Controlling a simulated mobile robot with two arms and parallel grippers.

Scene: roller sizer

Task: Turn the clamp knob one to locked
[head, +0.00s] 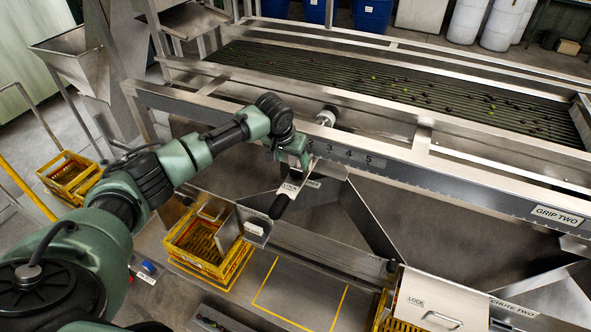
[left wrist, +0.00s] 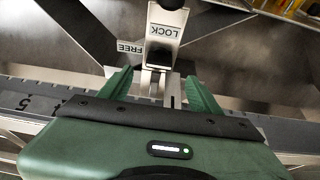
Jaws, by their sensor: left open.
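No round clamp knob shows clearly; a LOCK label (head: 290,188) and a FREE label (head: 312,183) sit by a metal lever with a black grip (head: 278,207), below the numbered scale. My left gripper (head: 298,168) is at the scale, just above these labels. In the left wrist view its green fingers (left wrist: 157,78) are open, one on each side of a narrow slotted metal piece (left wrist: 167,92). I cannot tell whether they touch it. The LOCK plate (left wrist: 163,32) lies beyond the fingertips, with FREE (left wrist: 130,47) beside it. My right gripper is not in view.
The numbered scale rail (head: 345,153) runs along the machine's front, under the roller bed (head: 400,85). A silver cylindrical fitting (head: 326,116) stands just behind my gripper. A yellow crate (head: 190,250) sits below left. A box with another LOCK label (head: 430,295) is at lower right.

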